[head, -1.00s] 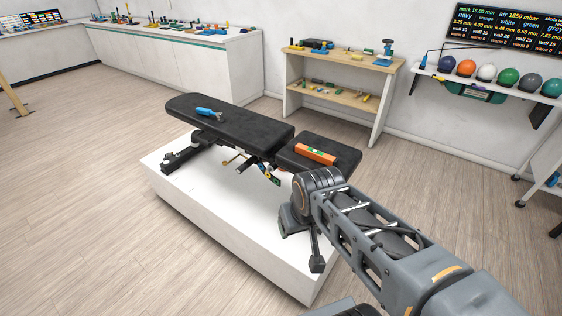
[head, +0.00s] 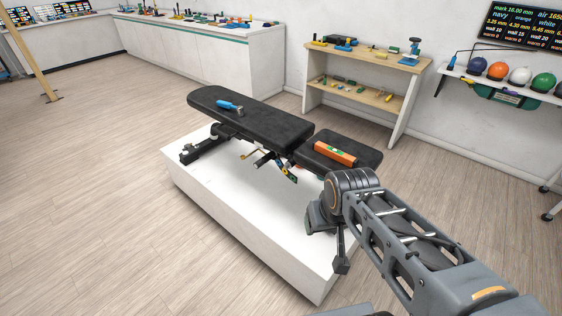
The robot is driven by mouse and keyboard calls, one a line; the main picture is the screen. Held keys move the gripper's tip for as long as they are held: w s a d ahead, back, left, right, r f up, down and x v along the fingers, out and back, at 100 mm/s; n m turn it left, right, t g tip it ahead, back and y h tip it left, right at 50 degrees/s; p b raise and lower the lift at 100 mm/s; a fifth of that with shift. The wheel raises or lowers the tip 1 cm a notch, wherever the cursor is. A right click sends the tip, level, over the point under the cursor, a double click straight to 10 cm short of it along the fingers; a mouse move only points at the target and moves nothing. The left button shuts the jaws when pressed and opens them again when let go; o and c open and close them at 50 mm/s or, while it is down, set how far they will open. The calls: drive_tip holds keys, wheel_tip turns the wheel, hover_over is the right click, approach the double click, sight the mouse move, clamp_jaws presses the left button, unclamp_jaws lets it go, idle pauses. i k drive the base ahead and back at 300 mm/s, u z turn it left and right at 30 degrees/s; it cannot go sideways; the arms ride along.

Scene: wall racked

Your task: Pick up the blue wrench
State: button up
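A blue wrench-like tool (head: 229,105) lies on the long black pad of the bench (head: 265,122), towards its far left end. Its head end looks grey, and it is small in the view. My arm reaches in from the lower right. My gripper (head: 341,262) hangs down beyond the arm's wrist, in front of the white platform's right end. It is well to the right of and nearer than the blue tool, and apart from it. The arm hides most of the gripper, so its opening does not show.
An orange level (head: 335,153) lies on the bench's shorter pad. The bench stands on a white platform (head: 235,195). The floor at left is clear.

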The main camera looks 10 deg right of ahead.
sight(240, 110)
drive_tip(key=u, duration=0.4)
drive_tip(key=k, duration=1)
drive_tip(key=u, duration=1.2)
drive_tip(key=i, duration=2.75)
drive_tip(key=z, duration=0.35)
drive_tip(key=i, duration=1.35)
drive_tip(key=z, duration=1.9)
drive_tip(key=i, duration=1.1)
drive_tip(key=z, duration=1)
